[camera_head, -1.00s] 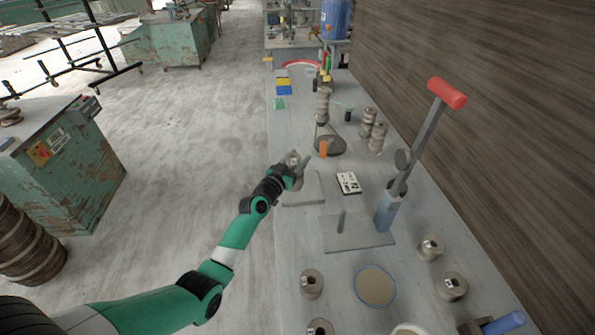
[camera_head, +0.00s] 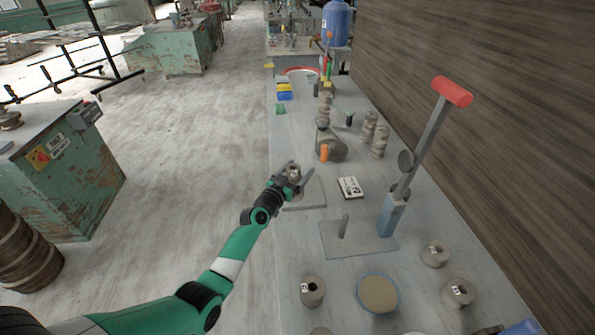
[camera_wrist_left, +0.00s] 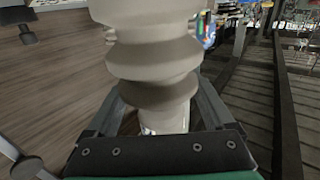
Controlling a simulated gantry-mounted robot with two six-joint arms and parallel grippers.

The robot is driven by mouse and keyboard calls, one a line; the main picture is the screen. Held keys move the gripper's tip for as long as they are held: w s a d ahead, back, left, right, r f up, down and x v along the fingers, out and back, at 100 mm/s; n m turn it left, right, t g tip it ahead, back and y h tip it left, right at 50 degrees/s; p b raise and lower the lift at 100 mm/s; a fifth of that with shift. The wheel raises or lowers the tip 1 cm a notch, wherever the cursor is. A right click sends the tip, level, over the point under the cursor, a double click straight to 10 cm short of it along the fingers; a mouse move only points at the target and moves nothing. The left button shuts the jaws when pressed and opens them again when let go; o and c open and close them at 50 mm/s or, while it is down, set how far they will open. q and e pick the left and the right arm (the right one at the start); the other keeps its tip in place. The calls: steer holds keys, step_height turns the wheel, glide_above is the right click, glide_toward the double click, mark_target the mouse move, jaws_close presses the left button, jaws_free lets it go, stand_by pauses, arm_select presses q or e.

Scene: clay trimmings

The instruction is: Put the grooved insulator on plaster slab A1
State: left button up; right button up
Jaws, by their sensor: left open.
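My left gripper (camera_head: 294,174) is open over the flat grey slab (camera_head: 318,200) near the left edge of the bench. A pale grey ridged insulator (camera_wrist_left: 152,65) stands between its fingers in the left wrist view, with space visible beside it. In the head view only a small part of the insulator (camera_head: 294,170) shows between the fingers. Its lower end is hidden by the gripper, so its contact with the slab cannot be told. No A1 marking is readable on the slab. My right gripper is not in view.
A lever tool with a red handle (camera_head: 452,91) stands to the right on a grey plate (camera_head: 370,245). A white card (camera_head: 350,187) lies nearby. Stacked ridged pieces (camera_head: 380,142) stand behind. Short labelled pieces (camera_head: 313,290) and a blue-rimmed dish (camera_head: 378,294) are in front.

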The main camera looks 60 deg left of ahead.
arm_select(q)
steer(key=shift+r, duration=0.3)
steer(key=p+v, duration=0.2)
steer(key=v, duration=1)
steer(key=shift+f+p, duration=0.2)
steer(key=shift+p, duration=0.2)
